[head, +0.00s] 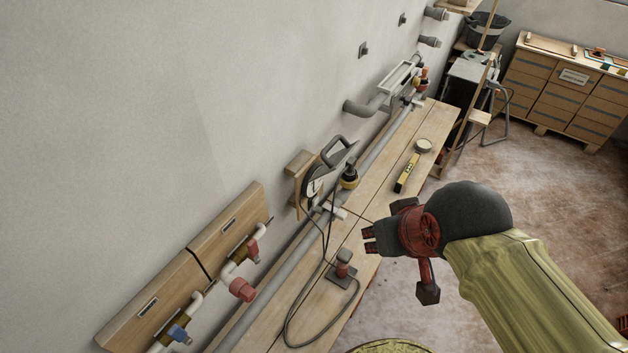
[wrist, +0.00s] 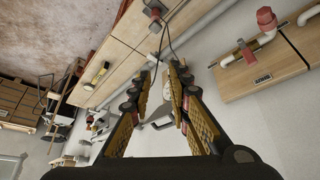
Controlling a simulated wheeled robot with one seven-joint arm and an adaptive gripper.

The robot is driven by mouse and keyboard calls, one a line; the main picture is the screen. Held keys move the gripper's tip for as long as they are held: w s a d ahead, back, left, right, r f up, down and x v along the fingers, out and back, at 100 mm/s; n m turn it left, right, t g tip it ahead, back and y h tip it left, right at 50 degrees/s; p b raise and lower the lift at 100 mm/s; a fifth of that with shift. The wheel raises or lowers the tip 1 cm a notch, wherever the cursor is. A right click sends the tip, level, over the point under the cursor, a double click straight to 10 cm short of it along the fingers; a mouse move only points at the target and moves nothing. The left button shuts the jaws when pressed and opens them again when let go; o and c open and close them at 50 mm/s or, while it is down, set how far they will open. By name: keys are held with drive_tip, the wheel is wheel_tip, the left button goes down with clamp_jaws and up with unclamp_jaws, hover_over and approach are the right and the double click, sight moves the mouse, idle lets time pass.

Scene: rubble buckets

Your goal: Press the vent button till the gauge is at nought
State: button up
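A round white-faced gauge (head: 314,187) sits by a dark handled fitting (head: 336,152) on a wooden wall block. Its needle is too small to read. A small stand with a red part (head: 343,262) is on the bench, with a dark cable or hose near it; it also shows in the wrist view (wrist: 155,10). A yellow-and-black fitting (head: 349,176) is right of the gauge. I cannot tell which part is the vent button. My gripper (head: 369,239) is above the bench's right edge, apart from these, its fingers partly open and empty; they also show in the wrist view (wrist: 164,72).
Wooden panels with pipes and red and blue valve parts (head: 242,289) are at lower left. A wooden drawer chest (head: 565,90) stands far back. Floor is open right of the bench.

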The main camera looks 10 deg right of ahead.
drive_tip(key=shift+c, duration=1.2)
clamp_jaws()
